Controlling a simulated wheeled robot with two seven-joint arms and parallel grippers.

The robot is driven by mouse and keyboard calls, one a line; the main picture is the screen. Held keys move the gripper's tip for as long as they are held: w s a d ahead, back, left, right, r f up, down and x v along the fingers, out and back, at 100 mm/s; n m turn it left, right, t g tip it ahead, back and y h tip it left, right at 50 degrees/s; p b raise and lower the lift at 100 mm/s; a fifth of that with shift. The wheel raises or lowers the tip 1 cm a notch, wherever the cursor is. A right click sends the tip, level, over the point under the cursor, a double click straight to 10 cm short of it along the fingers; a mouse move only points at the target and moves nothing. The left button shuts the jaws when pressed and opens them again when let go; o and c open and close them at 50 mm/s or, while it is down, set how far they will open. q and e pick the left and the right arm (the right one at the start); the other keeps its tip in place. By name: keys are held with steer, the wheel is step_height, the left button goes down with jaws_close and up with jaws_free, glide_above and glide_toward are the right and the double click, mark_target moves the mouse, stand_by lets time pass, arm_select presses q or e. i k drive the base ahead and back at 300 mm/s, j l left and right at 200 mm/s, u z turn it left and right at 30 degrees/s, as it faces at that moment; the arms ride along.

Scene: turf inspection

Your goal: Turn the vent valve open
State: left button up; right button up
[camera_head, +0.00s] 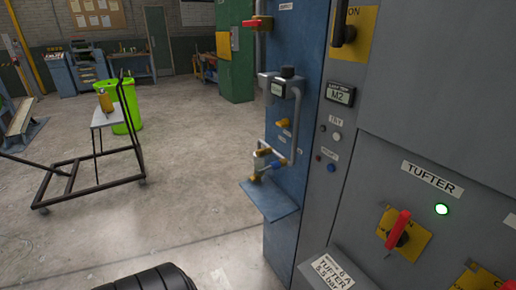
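A blue panel (305,45) stands right of centre and carries pipework. A valve with a red handle (258,22) sits on the pipe at its top. Neither gripper shows; a black ribbed part of mine is at the bottom edge.
A grey cabinet at right has a red rotary handle (398,230) on a yellow plate, a lit green lamp (441,209) and a TUFTER label (432,178). A blue shelf (270,199) juts out low. A cart (85,170) and green bin (128,105) stand left; floor between is clear.

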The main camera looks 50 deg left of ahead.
mark_target(285, 124)
steer(key=u, duration=1.4)
